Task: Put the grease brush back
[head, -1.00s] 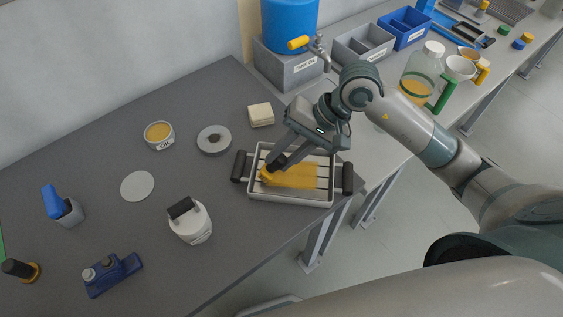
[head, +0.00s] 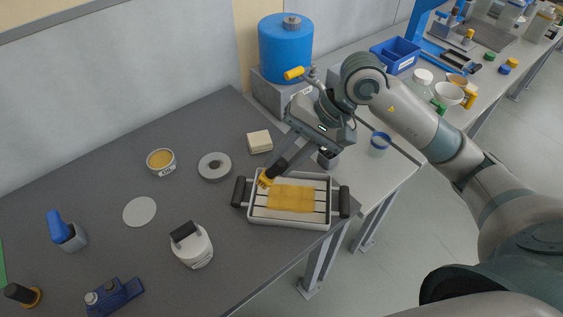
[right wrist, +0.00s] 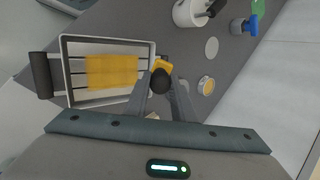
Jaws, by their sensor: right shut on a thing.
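The grease brush has a dark handle and a yellow head (head: 265,178). My right gripper (head: 280,167) is shut on its handle, and the head is over the left end of the tray; whether it touches cannot be told. In the right wrist view the handle's dark round end (right wrist: 160,82) sits between the fingers, with yellow (right wrist: 165,65) behind it. The white tray (head: 290,223) has black side handles, dark bars and a yellow patch (head: 291,198) across its middle. My left gripper is out of view.
An oil tin (head: 161,161), a grey ring (head: 215,166), a pale block (head: 259,141) and a white disc (head: 140,211) lie left of and behind the tray. A white container (head: 192,246) stands front left. A blue drum (head: 285,50) stands behind.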

